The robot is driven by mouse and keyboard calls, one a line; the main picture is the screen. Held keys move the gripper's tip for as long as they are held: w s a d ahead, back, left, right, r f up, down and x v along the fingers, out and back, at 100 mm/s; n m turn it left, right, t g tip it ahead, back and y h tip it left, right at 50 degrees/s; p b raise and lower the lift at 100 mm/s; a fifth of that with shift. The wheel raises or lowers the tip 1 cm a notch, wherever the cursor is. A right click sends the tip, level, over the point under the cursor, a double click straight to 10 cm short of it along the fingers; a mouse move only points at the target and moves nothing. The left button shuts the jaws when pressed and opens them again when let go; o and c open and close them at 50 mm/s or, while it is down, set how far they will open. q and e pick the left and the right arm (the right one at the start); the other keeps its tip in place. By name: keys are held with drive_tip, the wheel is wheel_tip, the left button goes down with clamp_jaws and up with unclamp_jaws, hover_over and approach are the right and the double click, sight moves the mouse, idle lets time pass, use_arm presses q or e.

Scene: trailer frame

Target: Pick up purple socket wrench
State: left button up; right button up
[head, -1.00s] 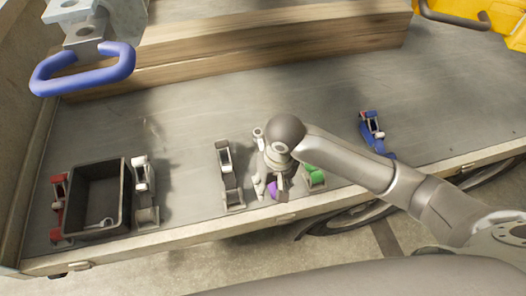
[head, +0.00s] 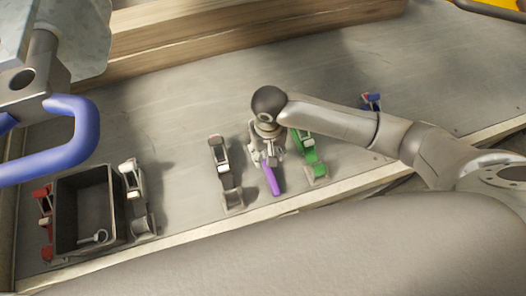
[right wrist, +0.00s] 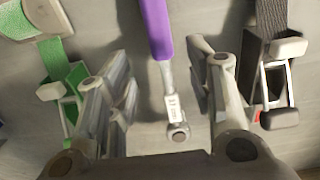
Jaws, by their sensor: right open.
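The purple socket wrench (head: 272,180) lies on the grey trailer bed between a dark ratchet strap and a green one. In the right wrist view its purple handle (right wrist: 154,27) points up the picture, and its metal shaft and socket end lie between my fingers. My right gripper (head: 264,152) is over the wrench's metal end, which it partly hides in the head view. In the right wrist view the right gripper (right wrist: 160,85) is open, with one finger on each side of the shaft and gaps showing. My left gripper does not show.
A green strap (head: 312,158) and a dark strap (head: 226,175) flank the wrench closely. A black bin (head: 65,210) holding a small wrench (head: 95,238) stands at left between red and white straps. A blue strap (head: 371,101) lies right. Wooden beams (head: 180,40) lie behind.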

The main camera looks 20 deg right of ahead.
sight(264, 156)
wheel_tip(264, 156, down, 5)
drive_tip(key=shift+a, duration=0.15)
drive_tip(key=c, duration=0.6)
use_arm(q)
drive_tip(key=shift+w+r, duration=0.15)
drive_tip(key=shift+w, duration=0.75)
use_arm(e)
drive_tip(key=shift+w, duration=0.1)
clamp_jaws()
